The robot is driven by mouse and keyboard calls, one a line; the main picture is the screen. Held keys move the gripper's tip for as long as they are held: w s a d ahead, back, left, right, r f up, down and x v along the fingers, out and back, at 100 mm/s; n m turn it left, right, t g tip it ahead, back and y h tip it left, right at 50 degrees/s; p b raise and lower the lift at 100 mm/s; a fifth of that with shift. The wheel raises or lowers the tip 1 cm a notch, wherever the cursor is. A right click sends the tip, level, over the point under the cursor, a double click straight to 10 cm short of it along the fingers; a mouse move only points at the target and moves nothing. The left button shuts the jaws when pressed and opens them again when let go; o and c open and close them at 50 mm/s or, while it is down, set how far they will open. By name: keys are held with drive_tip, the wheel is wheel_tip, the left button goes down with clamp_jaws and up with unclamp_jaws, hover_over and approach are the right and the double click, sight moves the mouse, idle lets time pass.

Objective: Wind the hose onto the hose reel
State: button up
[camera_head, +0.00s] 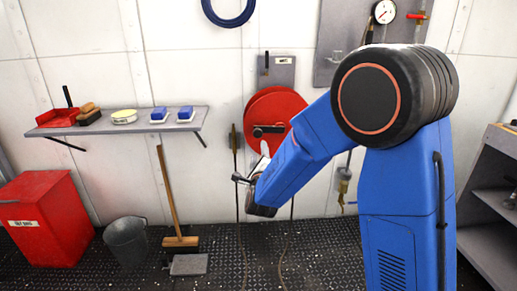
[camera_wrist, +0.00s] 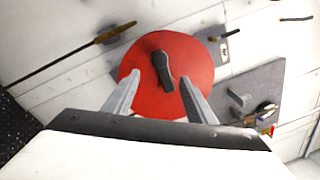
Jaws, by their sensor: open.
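The hose reel (camera_head: 283,104) is a red disc on the wall with a dark crank handle (camera_head: 268,131) across its front. In the wrist view the reel (camera_wrist: 196,52) fills the middle, and its black handle (camera_wrist: 163,69) lies between and just beyond my fingertips. My gripper (camera_wrist: 168,82) is open and appears empty, facing the reel. In the head view my gripper (camera_head: 252,172) is in front of the wall, below the handle. The dark hose (camera_head: 240,225) hangs from the reel towards the floor; part of it is hidden behind my arm.
A shelf (camera_head: 118,124) with cleaning items is on the left wall. A red bin (camera_head: 45,218), grey bucket (camera_head: 127,242) and broom (camera_head: 172,205) stand below it. A gauge panel (camera_head: 330,60) is right of the reel. A grey shelf unit (camera_head: 490,195) stands at right.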

sight(258, 134)
drive_tip(key=shift+s+f, duration=0.1)
drive_tip(key=shift+s, duration=0.7)
drive_tip(key=shift+o, duration=0.2)
drive_tip(key=w+n, duration=0.6)
drive_tip(key=n, duration=0.2)
drive_tip(key=w+r+n, duration=0.1)
drive_tip(key=w+n, duration=0.5)
drive_tip(key=n, duration=0.2)
drive_tip(key=w+n+g, duration=0.1)
drive_tip(key=w+n, duration=0.5)
drive_tip(key=n, duration=0.2)
drive_tip(key=shift+d+r+y, duration=0.2)
drive_tip(key=shift+d+y, duration=0.1)
drive_tip(key=shift+d, duration=0.1)
drive_tip(key=shift+s, duration=0.1)
clamp_jaws()
drive_tip(key=shift+r, duration=0.1)
